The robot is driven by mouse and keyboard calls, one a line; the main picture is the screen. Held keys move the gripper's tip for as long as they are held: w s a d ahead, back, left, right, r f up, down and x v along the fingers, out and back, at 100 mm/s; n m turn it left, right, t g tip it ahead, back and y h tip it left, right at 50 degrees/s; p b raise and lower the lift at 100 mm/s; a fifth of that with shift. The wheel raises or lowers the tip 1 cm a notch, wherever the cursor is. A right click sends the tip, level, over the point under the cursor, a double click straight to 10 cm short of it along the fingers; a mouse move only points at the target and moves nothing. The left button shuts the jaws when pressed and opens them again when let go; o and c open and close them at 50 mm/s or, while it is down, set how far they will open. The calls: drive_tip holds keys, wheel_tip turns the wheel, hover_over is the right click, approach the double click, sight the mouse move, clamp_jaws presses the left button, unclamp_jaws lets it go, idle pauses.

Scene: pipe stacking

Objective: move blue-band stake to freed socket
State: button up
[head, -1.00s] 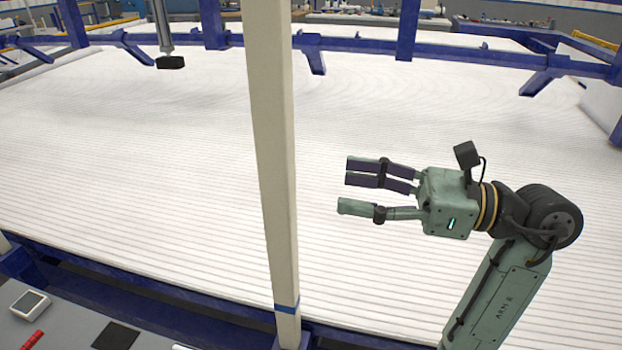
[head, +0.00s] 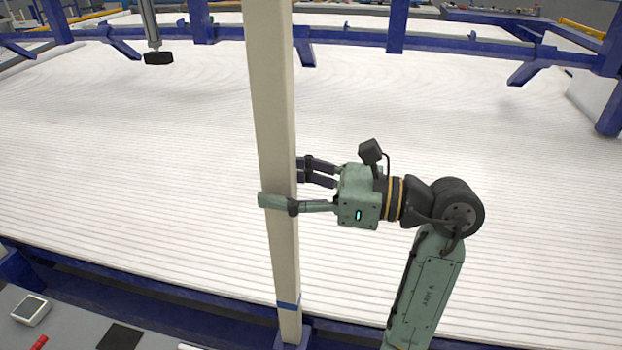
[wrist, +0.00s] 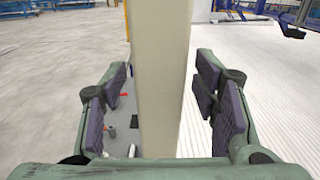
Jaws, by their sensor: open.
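The blue-band stake (head: 270,110) is a tall, cream-white square post standing upright, with a blue band (head: 288,306) near its foot. Its foot sits at a blue bracket on the frame's near rail. My gripper (head: 278,187) is open around the stake at mid-height, with one finger in front of it and the others partly hidden behind it. In the wrist view the stake (wrist: 160,80) stands between the open fingers, with a gap visible on each side. I cannot make out a free socket.
A large bed of white ribbed pipes (head: 420,130) fills the blue frame (head: 393,27) behind the stake. A black-ended rod (head: 158,58) hangs at the upper left. A grey bench (head: 70,325) with a small white device (head: 31,309) lies at the lower left.

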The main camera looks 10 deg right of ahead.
sight(292, 130)
drive_tip(key=shift+w+a, duration=0.1)
drive_tip(key=shift+a, duration=0.25)
drive_tip(key=shift+c, duration=0.2)
clamp_jaws()
idle(0.4)
idle(0.4)
drive_tip(key=shift+r+p, duration=2.4)
drive_tip(key=shift+r, duration=2.05)
